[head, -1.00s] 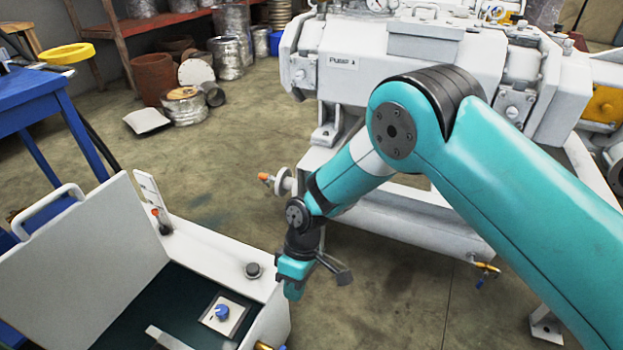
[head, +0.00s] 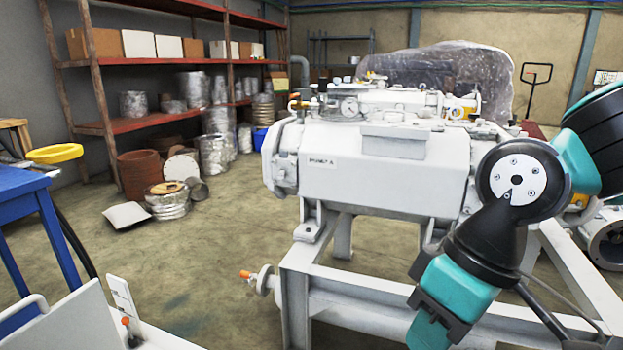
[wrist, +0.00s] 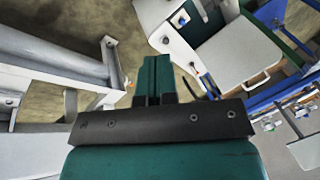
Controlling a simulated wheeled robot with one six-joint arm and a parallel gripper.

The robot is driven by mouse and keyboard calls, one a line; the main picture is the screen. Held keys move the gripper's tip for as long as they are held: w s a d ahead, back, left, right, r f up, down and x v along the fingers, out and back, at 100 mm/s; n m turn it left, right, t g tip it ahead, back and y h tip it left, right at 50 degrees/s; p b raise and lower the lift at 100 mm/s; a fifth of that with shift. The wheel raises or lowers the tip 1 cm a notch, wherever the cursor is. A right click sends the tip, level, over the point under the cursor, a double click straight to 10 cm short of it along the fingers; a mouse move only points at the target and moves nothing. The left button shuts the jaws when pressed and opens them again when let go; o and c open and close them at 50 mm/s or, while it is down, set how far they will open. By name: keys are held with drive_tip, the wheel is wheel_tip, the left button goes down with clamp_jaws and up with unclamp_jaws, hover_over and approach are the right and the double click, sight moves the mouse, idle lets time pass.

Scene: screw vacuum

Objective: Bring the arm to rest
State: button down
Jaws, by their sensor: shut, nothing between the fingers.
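My gripper (head: 428,334) hangs at the lower right of the head view, pointing down and left, in front of the pump's white frame. Its tip is near the bottom edge of the picture. In the wrist view its teal fingers (wrist: 156,78) are together with nothing between them. My arm is folded at the right edge of the head view, covering the right end of the pump (head: 385,180). The pump is a large white machine on a white frame (head: 350,270).
A white case with a raised lid (head: 70,325) stands at the lower left; its handle shows in the wrist view. A blue table (head: 25,190) is at the left. A red shelf (head: 150,122) and pots stand behind. Open floor lies between the table and pump.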

drive_tip(key=s+d+r+m+p, duration=0.1)
drive_tip(key=s+d+r+p, duration=0.15)
drive_tip(key=s, duration=0.25)
wheel_tip(320, 180, up, 26)
drive_tip(key=p, duration=2.4)
drive_tip(key=shift+w+d+f+t, duration=0.2)
drive_tip(key=shift+w+f+t, duration=0.05)
drive_tip(key=shift+t, duration=0.05)
